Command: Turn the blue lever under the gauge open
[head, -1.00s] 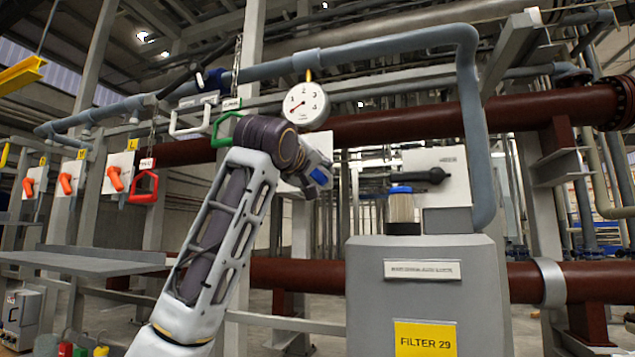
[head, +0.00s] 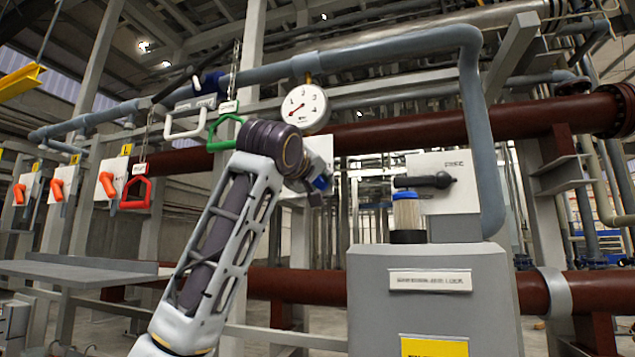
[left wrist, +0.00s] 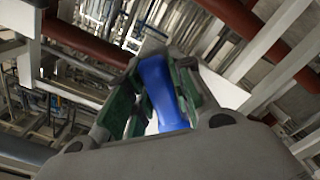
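The round white gauge (head: 303,108) hangs under the grey-blue pipe. My left gripper (head: 322,180) is below it in the head view, at the end of my raised arm. A blue piece shows at the gripper there, small and partly hidden. In the left wrist view the blue lever (left wrist: 162,92) lies between the green-padded fingers of my left gripper (left wrist: 163,85). A light gap shows between the lever and the left-hand finger; the right-hand finger is close against or touching it. The fingers look open around the lever. My right gripper is not in view.
Green (head: 226,133) and red (head: 137,192) hanging handles and orange levers are at left. Pipes and beams surround the arm.

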